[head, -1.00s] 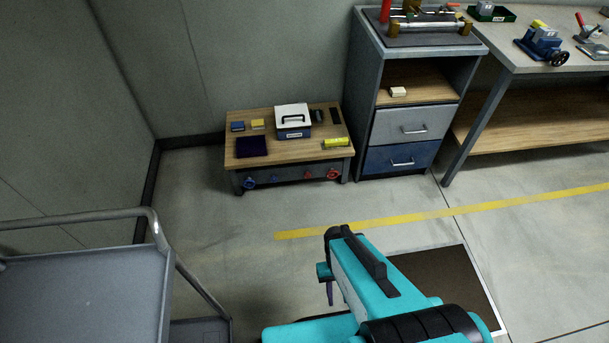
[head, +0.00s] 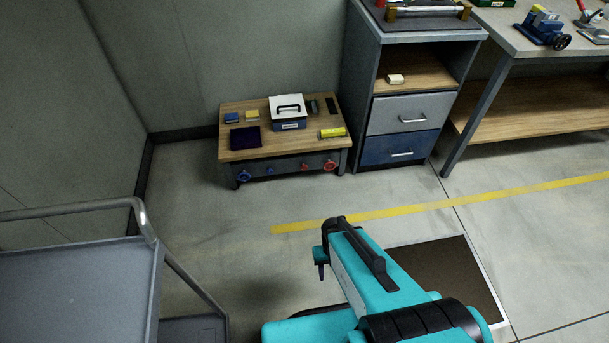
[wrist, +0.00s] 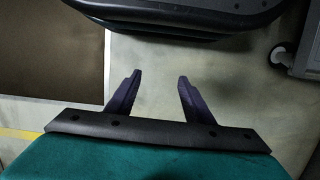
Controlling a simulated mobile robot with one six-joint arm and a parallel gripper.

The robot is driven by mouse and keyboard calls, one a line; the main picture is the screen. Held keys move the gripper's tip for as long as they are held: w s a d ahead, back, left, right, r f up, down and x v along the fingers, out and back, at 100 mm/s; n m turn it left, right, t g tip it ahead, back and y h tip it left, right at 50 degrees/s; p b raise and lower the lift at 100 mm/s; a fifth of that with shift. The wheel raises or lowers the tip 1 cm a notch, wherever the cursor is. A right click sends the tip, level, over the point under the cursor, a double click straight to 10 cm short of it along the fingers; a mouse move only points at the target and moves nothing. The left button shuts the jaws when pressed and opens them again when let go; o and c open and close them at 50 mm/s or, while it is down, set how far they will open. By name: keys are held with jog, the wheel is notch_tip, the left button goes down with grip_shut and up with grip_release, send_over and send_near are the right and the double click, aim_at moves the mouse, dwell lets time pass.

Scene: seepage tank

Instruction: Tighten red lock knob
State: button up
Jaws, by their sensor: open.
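Red knobs show on the front panel of the low wooden-topped table: a larger red knob (head: 329,165) at the right end and a smaller red knob (head: 304,167) left of it. I cannot tell from here which is the lock knob. My gripper (wrist: 157,78) shows in the wrist view with its two dark fingers apart and nothing between them, above bare floor. In the head view, my teal arm is in front of the table, well short of it, and the fingers are mostly hidden.
Blue knobs (head: 245,175) sit on the same panel at left. A white-lidded box (head: 288,108) and small items stand on the table. A grey cart (head: 80,290) is at lower left. A drawer cabinet (head: 403,115) stands right of the table. Floor before the table is clear.

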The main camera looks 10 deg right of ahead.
jog(key=w+f+t+b, duration=0.5)
jog(key=w+f+b, duration=0.2)
jog(key=w+f, duration=0.45)
jog(key=m+t+b, duration=0.3)
jog(key=t+b, duration=1.3)
jog(key=b, duration=0.9)
send_near(304, 168)
jog(key=s, duration=0.5)
jog(key=shift+s+r, duration=0.1)
jog(key=shift+r, duration=0.15)
jog(key=shift+f, duration=0.1)
jog(key=w+b, duration=0.3)
jog(key=w, duration=0.9)
jog(key=shift+f+b, duration=0.1)
jog(key=shift+b, duration=0.3)
jog(key=shift+w+d+b, duration=0.1)
jog(key=shift+w+b, duration=0.2)
jog(key=shift+w, duration=0.6)
